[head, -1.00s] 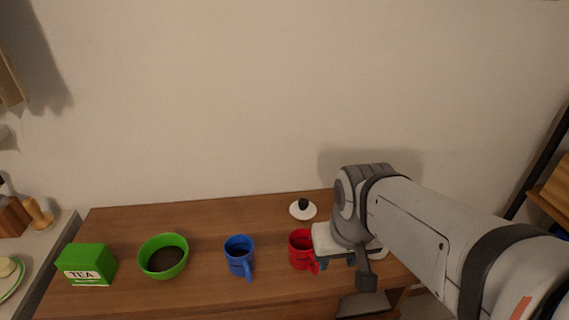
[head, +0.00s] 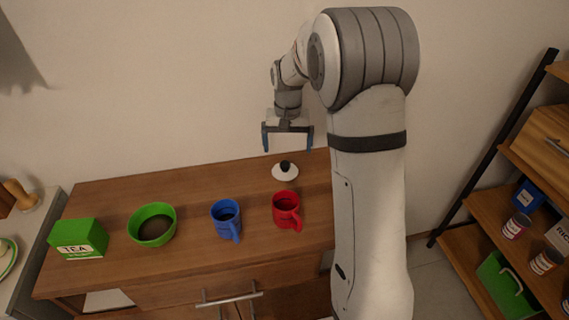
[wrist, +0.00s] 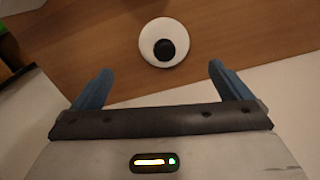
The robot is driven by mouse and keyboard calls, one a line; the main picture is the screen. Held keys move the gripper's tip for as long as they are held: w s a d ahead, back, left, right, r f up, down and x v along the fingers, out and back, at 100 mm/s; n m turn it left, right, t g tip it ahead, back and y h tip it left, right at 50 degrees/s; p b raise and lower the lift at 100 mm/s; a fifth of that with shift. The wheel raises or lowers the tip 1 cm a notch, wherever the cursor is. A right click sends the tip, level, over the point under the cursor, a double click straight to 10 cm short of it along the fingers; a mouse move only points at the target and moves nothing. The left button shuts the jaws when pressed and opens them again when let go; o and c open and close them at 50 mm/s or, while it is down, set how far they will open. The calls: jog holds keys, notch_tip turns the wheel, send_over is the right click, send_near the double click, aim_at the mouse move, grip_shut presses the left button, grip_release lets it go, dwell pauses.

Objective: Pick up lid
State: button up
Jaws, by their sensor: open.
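The lid (head: 285,174) is a white disc with a black knob. It lies on the wooden cabinet top towards the back, behind the red mug. My gripper (head: 288,149) is open and empty, pointing down above and just behind the lid, with a gap between them. In the wrist view the lid (wrist: 163,42) shows beyond the blue fingertips of my gripper (wrist: 157,78), roughly centred between them.
A red mug (head: 286,211), a blue mug (head: 226,220), a green bowl (head: 152,225) and a green tea box (head: 78,239) stand in a row on the cabinet top (head: 190,187). The wall is close behind. A shelf (head: 490,195) stands at the right.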

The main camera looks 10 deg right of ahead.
aim_at(285, 162)
jog(key=shift+w+f, duration=0.35)
jog(key=shift+f, duration=0.35)
jog(key=f, duration=0.4)
jog(key=f+p, duration=0.1)
jog(key=f, duration=0.2)
jog(key=shift+s+a, duration=0.1)
jog(key=shift+a, duration=0.2)
jog(key=c, duration=1.1)
